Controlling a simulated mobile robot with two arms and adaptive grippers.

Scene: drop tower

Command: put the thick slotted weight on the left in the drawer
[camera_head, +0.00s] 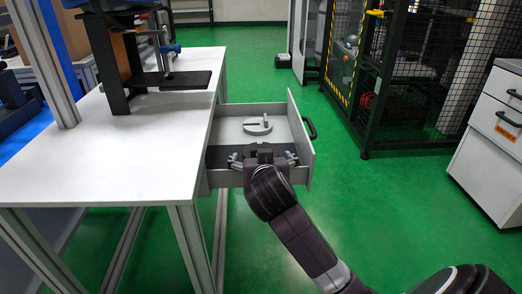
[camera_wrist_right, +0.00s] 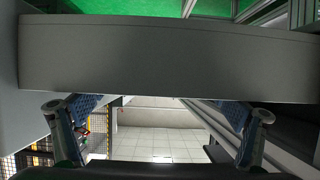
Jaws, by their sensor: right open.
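A light grey round slotted weight (camera_head: 257,125) lies flat inside the open grey drawer (camera_head: 298,130), towards its far part. A small pale bar shows on its top. It is the only weight I see. My right gripper (camera_head: 264,158) is at the near side of the drawer, apart from the weight. Its two fingers are spread with nothing between them, also in the right wrist view (camera_wrist_right: 160,112). There a plain grey panel (camera_wrist_right: 170,58), apparently a drawer wall, crosses in front of the fingers. The weight does not show in that view. My left gripper is out of view.
The white table (camera_head: 130,140) stands left of the drawer, its top mostly bare. A black stand (camera_head: 115,70) is at its back. The drawer's black handle (camera_head: 309,127) sticks out to the right. Green floor is free there, up to the dark mesh cage (camera_head: 400,90) and white cabinet (camera_head: 490,140).

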